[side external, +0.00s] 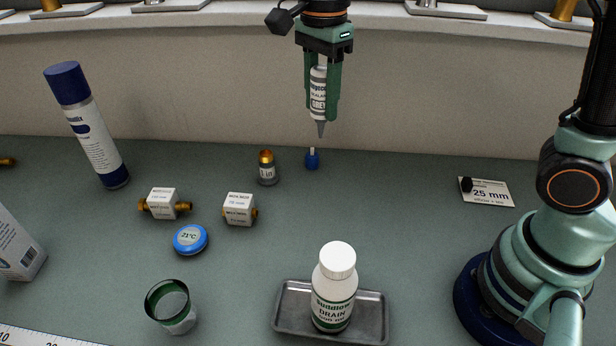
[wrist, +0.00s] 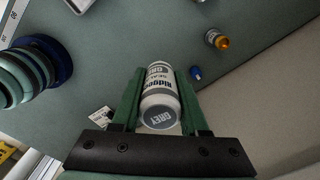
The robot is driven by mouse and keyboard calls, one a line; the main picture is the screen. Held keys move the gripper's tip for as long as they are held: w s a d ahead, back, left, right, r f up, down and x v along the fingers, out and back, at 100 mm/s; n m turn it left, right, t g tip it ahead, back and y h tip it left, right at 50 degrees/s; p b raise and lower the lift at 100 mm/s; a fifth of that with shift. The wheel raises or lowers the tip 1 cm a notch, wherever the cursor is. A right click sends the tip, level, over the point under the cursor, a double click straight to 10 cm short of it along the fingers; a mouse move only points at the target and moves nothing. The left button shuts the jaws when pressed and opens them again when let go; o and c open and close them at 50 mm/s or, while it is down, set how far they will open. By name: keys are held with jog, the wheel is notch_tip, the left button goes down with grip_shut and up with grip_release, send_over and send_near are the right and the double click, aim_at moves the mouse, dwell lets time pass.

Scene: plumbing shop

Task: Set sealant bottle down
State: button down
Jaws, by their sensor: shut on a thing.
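My gripper (side external: 321,104) is shut on a sealant bottle (side external: 318,88), a white and grey bottle with a pointed nozzle. It hangs nozzle down, in the air above the back of the bench. The wrist view shows the bottle (wrist: 160,100) between the two green fingers of my gripper (wrist: 158,75), with its round grey end toward the camera. Its nozzle is hidden in that view. A small blue cap-like piece (side external: 312,160) with a pale stem stands on the bench below the nozzle tip. It also shows in the wrist view (wrist: 195,72).
A small vial with an orange cap (side external: 267,168) stands left of the blue piece. A grey tray (side external: 373,318) holds a white drain bottle (side external: 335,288). Valve boxes (side external: 163,204), a blue disc (side external: 190,240), a cup (side external: 170,306) and a spray can (side external: 88,126) occupy the left.

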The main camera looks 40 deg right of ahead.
jog(key=s+d+n, duration=0.1)
jog(key=s+d, duration=0.2)
jog(key=d, duration=0.5)
jog(key=s+d+n, duration=0.1)
jog(key=s+d, duration=0.2)
jog(key=d, duration=0.5)
jog(key=f, duration=1.9)
jog(key=shift+w+d+f, duration=0.15)
jog(key=shift+w+f, duration=0.05)
jog(key=shift+f, duration=0.05)
jog(key=shift+f, duration=0.15)
jog(key=shift+c, duration=2.1)
grip_release()
notch_tip(320, 180, up, 12)
jog(key=s+a+r+n+t, duration=0.3)
jog(key=a+r+n+t, duration=0.2)
jog(key=n, duration=1.1)
notch_tip(320, 180, up, 3)
jog(key=shift+s+a+r+t, duration=0.2)
jog(key=shift+a+t, duration=0.1)
jog(key=shift+a, duration=0.35)
